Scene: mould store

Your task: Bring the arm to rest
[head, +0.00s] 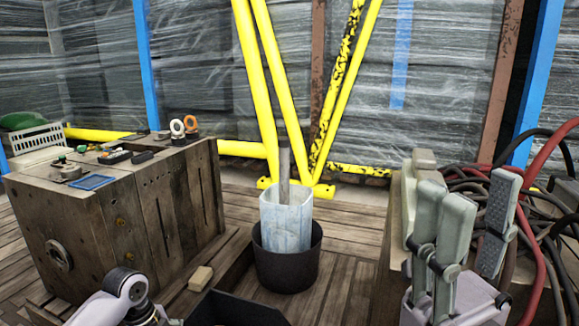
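My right gripper (475,195) stands at the lower right with its grey fingers pointing up. Two fingers are on the left and one is on the right, with a clear gap between them. It is open and I see nothing held in it. Cables show behind the fingers; whether they touch cannot be told. Part of my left arm (112,298) shows at the bottom left, white with a dark joint. My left gripper is not in view.
A wooden crate (120,215) with small parts on top stands left. A black bin (287,270) holding a translucent container (286,222) stands mid-floor. A small wooden block (201,278) lies nearby. Red and black cables (541,180) crowd the right. Yellow posts (262,90) stand behind.

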